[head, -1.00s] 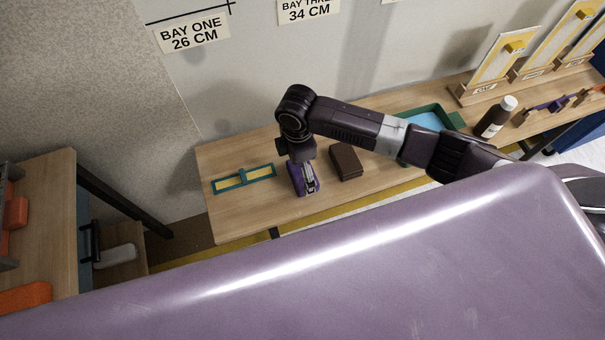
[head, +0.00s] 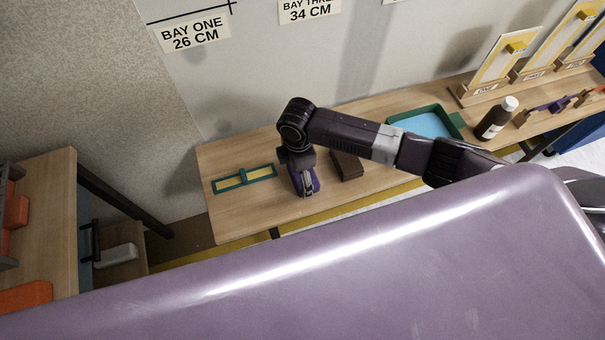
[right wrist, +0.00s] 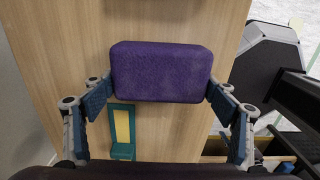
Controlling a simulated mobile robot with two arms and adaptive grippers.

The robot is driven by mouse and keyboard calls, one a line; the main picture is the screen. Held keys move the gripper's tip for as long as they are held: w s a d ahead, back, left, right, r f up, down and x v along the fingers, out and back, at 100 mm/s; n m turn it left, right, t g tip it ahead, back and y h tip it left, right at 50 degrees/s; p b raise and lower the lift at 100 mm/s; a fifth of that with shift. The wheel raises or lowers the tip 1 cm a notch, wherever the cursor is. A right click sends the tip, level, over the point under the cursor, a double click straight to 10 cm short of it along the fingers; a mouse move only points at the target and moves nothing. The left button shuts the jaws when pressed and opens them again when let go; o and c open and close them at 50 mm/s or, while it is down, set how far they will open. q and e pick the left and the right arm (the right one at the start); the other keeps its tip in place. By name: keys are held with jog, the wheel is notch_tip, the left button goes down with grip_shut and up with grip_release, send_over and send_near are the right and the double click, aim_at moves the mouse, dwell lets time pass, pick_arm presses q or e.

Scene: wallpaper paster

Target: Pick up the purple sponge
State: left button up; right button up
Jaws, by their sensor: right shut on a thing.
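The purple sponge (right wrist: 161,72) is a rounded block, seen large in the right wrist view. My right gripper (right wrist: 160,88) is shut on it, with one blue-padded finger against each end. In the head view, the sponge (head: 316,181) shows partly behind my right gripper (head: 307,188), over the front left part of the wooden table. I cannot tell whether it touches the table top. My left gripper is not in view.
A teal and yellow frame (head: 245,179) lies left of the sponge. A dark brown block (head: 347,165) lies close on its right. A teal tray (head: 455,119) and a brown bottle (head: 495,121) stand further right on the table (head: 235,222).

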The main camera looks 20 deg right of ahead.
jog(key=shift+r, duration=0.1)
notch_tip(320, 180, up, 20)
jog(key=p, duration=0.1)
dwell(0.4)
jog(key=o, duration=0.5)
jog(key=c, duration=0.6)
